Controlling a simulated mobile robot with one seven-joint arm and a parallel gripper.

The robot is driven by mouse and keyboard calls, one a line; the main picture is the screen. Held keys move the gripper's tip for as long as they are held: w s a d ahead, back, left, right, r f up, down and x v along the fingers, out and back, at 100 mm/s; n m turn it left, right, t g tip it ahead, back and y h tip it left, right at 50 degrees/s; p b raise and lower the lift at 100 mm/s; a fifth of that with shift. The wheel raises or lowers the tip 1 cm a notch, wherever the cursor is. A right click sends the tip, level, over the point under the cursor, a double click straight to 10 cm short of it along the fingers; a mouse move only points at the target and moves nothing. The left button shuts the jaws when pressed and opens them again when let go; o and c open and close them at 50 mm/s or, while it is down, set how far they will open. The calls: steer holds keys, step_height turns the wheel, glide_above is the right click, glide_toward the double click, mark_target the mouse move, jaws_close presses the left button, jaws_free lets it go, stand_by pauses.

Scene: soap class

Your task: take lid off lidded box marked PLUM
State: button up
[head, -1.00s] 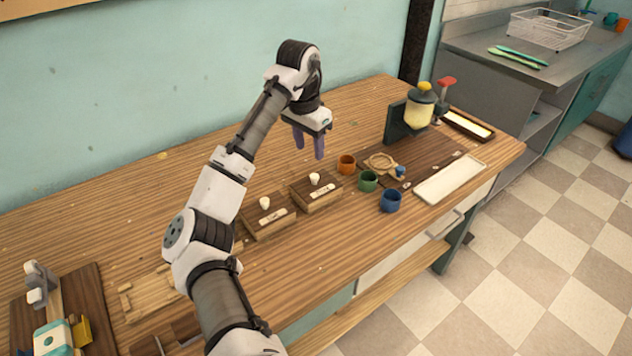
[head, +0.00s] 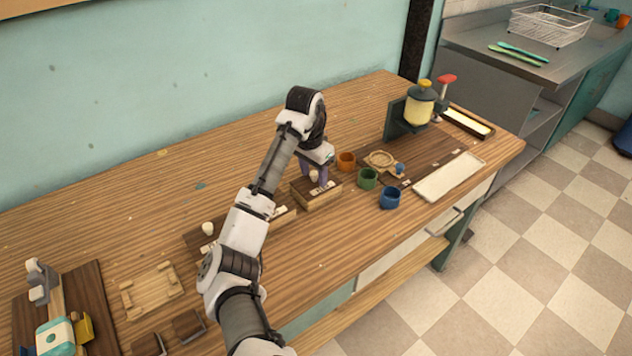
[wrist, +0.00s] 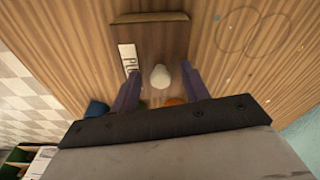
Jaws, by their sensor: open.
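The lidded box marked PLUM (wrist: 128,58) shows in the wrist view as a brown wooden box with a white label, of which "PLU" is readable. In the head view this box (head: 318,200) is the rightmost of the row. Its lid has a pale round knob (wrist: 160,77), also seen in the head view (head: 314,175). My gripper (wrist: 160,88) is open, with its purple fingers on either side of the knob. In the head view my gripper (head: 315,178) is right over the lid. Contact between fingers and knob cannot be told.
Another box (head: 285,216) is mostly hidden by my arm, and one with a knob (head: 208,229) stands left of it. Orange (head: 346,161), green (head: 368,178) and blue (head: 389,198) cups stand close to the right. The table behind the boxes is clear.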

jaws_close()
steer(key=shift+r, duration=0.1)
